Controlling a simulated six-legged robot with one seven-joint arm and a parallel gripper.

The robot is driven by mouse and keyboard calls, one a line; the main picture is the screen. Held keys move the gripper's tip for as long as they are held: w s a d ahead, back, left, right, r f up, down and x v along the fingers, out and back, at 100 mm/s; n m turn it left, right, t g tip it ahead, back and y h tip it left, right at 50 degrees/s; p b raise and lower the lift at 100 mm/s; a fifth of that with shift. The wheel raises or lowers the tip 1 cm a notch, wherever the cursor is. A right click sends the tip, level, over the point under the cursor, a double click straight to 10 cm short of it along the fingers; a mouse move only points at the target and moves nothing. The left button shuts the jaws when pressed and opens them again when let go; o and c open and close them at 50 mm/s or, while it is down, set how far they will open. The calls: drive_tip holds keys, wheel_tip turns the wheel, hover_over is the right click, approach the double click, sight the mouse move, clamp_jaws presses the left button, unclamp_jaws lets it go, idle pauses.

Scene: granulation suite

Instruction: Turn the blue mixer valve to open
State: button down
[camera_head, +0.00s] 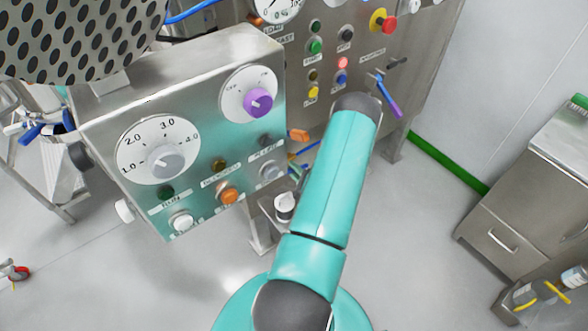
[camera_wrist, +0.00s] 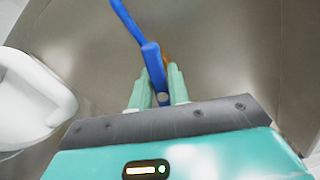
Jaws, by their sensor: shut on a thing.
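The blue valve handle (camera_wrist: 151,58) shows in the wrist view as a bent bar reaching up and left, with a bit of orange behind it. My gripper (camera_wrist: 160,84) is shut on the handle's lower part, with a pale green finger on each side. In the head view, a thin blue piece (camera_head: 305,148) shows beside my teal arm, below an orange part. My arm hides most of that spot and my gripper, so I cannot tell the handle's angle there.
A control box (camera_head: 190,100) with dials, a purple knob (camera_head: 258,102) and buttons stands left of my arm. A steel panel with buttons and a purple-blue lever (camera_head: 389,97) stands behind. A white rounded body (camera_wrist: 30,95) is left of my gripper.

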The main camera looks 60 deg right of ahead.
drive_tip(key=shift+f+n, duration=0.2)
drive_tip(key=shift+n, duration=1.7)
drive_tip(key=c, duration=1.3)
unclamp_jaws()
drive_tip(key=shift+c, duration=0.2)
drive_tip(key=v, duration=1.3)
drive_tip(key=shift+s+a, duration=0.2)
drive_tip(key=shift+s, duration=0.15)
drive_tip(key=shift+s, duration=0.1)
